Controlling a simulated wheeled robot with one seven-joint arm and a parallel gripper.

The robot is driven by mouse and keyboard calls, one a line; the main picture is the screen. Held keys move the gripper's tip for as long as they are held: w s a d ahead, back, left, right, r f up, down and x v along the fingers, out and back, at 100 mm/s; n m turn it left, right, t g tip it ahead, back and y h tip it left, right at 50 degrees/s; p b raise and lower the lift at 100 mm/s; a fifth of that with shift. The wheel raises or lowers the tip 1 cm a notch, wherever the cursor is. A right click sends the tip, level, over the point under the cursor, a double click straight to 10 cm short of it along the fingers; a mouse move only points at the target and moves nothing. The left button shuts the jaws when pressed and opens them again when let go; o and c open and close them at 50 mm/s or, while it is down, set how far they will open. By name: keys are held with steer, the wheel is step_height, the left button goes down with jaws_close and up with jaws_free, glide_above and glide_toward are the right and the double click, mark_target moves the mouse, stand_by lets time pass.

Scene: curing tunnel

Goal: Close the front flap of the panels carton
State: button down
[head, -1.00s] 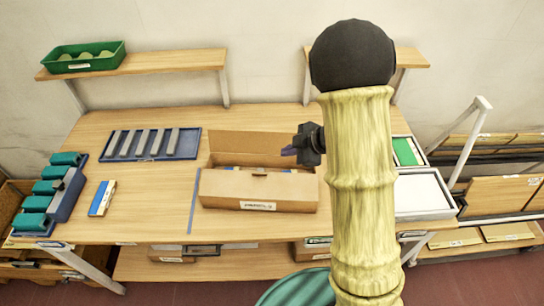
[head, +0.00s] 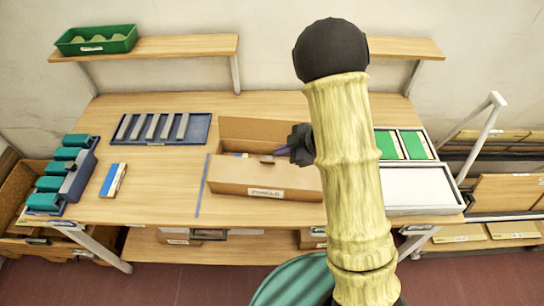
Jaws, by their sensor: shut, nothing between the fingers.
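The panels carton (head: 264,192), a long low brown box with a white label on its front, sits on the wooden table. Its back flap (head: 255,128) stands up behind it. The top is at least partly open, and some blue and white contents show at its left end. Whether the front flap is up or folded is hard to tell. My gripper (head: 284,151), dark with purplish fingers, is shut and empty over the carton's right part, near its opening. My arm hides the carton's right end.
A blue tray of grey bars (head: 208,120) lies behind left. A white tray (head: 436,199) and green panels (head: 414,145) are at right. A shelf with a green bin (head: 97,47) is above.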

mark_target(263, 161)
steer(key=x, duration=0.2)
steer(key=p+x, duration=0.1)
steer(key=x, duration=0.1)
steer(key=d+f+x, duration=0.1)
steer(key=x, duration=0.1)
steer(key=shift+w+a+p, duration=0.1)
steer(key=shift+w+p, duration=0.1)
steer(key=shift+p, duration=0.15)
steer(key=shift+f, duration=0.35)
steer(key=shift+w+d+f, duration=0.25)
steer(key=shift+d+f, duration=0.15)
steer(key=shift+d, duration=0.05)
steer(key=shift+s+a, duration=0.1)
steer(key=shift+a, duration=0.1)
